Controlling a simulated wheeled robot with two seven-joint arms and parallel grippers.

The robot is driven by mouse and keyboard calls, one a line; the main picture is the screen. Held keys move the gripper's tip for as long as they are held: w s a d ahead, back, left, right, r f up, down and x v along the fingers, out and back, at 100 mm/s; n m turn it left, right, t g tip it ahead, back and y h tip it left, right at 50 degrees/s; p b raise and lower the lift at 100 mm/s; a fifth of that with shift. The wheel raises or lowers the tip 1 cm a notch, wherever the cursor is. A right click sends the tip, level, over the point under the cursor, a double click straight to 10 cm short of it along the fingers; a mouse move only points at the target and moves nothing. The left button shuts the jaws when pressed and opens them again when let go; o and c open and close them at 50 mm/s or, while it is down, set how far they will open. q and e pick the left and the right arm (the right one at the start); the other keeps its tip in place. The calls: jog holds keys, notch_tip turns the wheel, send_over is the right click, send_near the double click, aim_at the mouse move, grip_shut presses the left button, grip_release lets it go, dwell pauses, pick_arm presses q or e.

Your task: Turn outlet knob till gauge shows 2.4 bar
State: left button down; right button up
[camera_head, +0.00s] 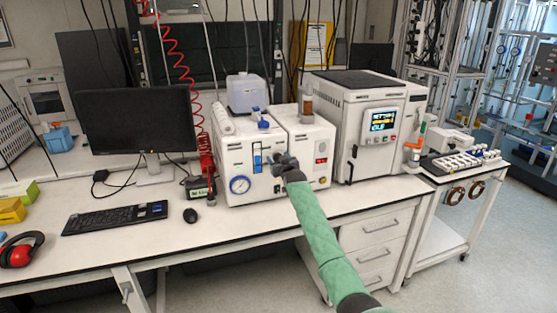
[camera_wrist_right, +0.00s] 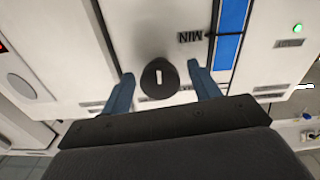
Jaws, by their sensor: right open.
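The black round outlet knob (camera_wrist_right: 159,77) with a white mark shows on the white panel in the wrist view. My right gripper (camera_wrist_right: 160,74) is open, with its two blue fingers apart on either side of the knob. I cannot tell whether they touch it. In the head view my right gripper (camera_head: 283,162) is in front of the white machine (camera_head: 230,150) and hides the knob. The round gauge (camera_head: 240,184) with a blue rim sits low on the machine's front; its reading is too small to tell. My left gripper is not in view.
The machine stands on a white bench (camera_head: 140,235) beside a larger white unit with a screen (camera_head: 380,121). A monitor (camera_head: 137,118), keyboard (camera_head: 115,217) and mouse (camera_head: 190,215) are to the left. A clear container (camera_head: 245,93) stands on top of the machine.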

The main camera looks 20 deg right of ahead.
jog(key=c, duration=1)
jog(key=shift+o, duration=0.2)
jog(key=shift+f, duration=0.1)
jog(key=shift+m+b, duration=0.6)
jog(key=shift+m, duration=0.8)
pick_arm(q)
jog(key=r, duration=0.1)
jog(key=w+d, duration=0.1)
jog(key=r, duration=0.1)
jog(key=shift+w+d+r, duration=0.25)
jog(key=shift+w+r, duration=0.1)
pick_arm(e)
jog(key=o, duration=1)
jog(key=shift+c, duration=0.2)
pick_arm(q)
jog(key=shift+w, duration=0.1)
